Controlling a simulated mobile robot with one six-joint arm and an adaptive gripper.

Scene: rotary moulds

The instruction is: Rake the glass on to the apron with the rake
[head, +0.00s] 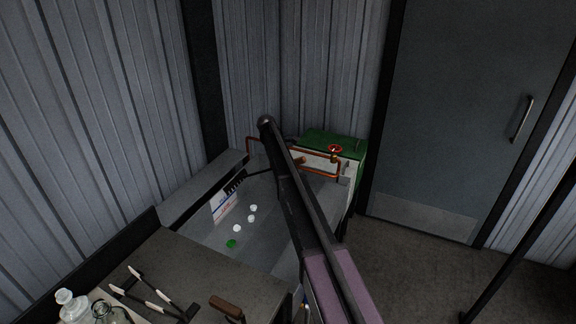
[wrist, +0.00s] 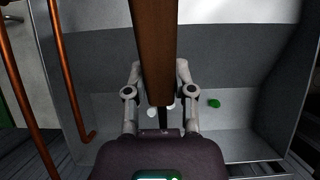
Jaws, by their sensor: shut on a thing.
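My gripper (wrist: 157,75) is shut on the brown wooden handle (wrist: 154,40) of the rake; my arm mostly hides the gripper in the head view. The rake's thin dark rod runs left to a black toothed head (head: 235,186), near the trough's left side and apart from the glass. Several glass pieces lie on the grey trough floor: white ones (head: 253,208) and (head: 237,228), and a green one (head: 231,243). The green piece also shows in the wrist view (wrist: 214,103). I cannot tell which grey surface is the apron.
A copper pipe with a red valve (head: 335,149) runs before a green-topped box (head: 330,138). A grey door (head: 460,110) stands at right.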

